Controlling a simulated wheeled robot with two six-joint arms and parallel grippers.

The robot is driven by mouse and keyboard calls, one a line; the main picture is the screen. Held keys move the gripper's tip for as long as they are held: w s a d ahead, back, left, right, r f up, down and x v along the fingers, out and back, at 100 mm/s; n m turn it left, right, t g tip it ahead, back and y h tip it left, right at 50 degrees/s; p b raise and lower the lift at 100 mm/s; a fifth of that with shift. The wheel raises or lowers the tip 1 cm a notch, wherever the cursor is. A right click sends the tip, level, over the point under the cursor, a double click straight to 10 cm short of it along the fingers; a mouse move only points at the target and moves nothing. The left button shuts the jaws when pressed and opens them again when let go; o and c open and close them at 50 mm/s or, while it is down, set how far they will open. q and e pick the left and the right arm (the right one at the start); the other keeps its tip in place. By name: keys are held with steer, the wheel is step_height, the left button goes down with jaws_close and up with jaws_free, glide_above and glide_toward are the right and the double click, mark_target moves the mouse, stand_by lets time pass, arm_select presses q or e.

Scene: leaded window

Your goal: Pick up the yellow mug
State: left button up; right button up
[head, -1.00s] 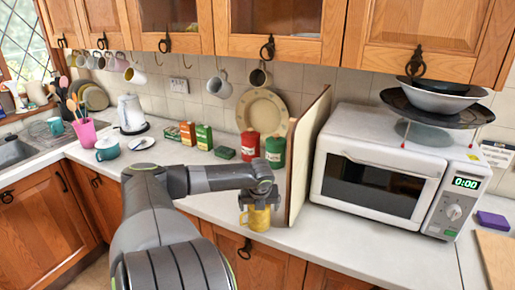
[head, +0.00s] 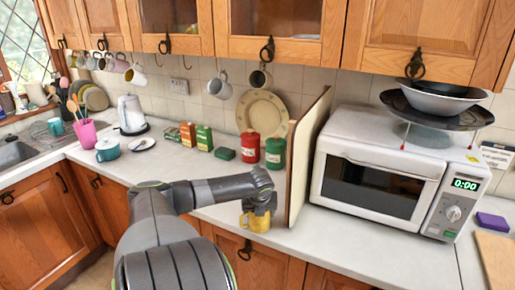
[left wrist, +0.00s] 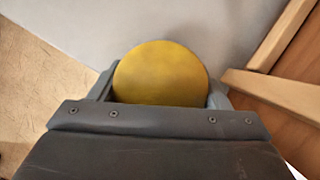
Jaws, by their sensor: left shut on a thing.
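The yellow mug (head: 257,224) is near the front edge of the white worktop, just left of an upright board. My left gripper (head: 259,206) is over it from above and shut on it. In the left wrist view the mug (left wrist: 161,75) shows as a round yellow face between the two fingers (left wrist: 160,92). The mug's upper part is hidden by my gripper in the head view. I cannot tell whether the mug touches the worktop. My right gripper is not in view.
The upright board (head: 306,155) stands close to the right of the mug, with a white microwave (head: 375,170) beyond it. Red (head: 250,146) and green (head: 275,153) canisters stand behind. The worktop to the left (head: 190,176) is clear. Mugs hang under the wall cupboards.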

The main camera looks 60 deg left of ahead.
arm_select(q)
steer(key=shift+c, duration=0.6)
steer(key=shift+r, duration=0.15)
steer(key=shift+a+r, duration=0.1)
steer(key=shift+r, duration=0.45)
step_height(320, 180, up, 7)
steer(key=shift+f, duration=0.2)
steer(key=shift+r, duration=0.85)
step_height(320, 180, down, 4)
steer(key=b, duration=0.4)
steer(key=shift+r, duration=0.15)
steer(key=shift+r, duration=0.15)
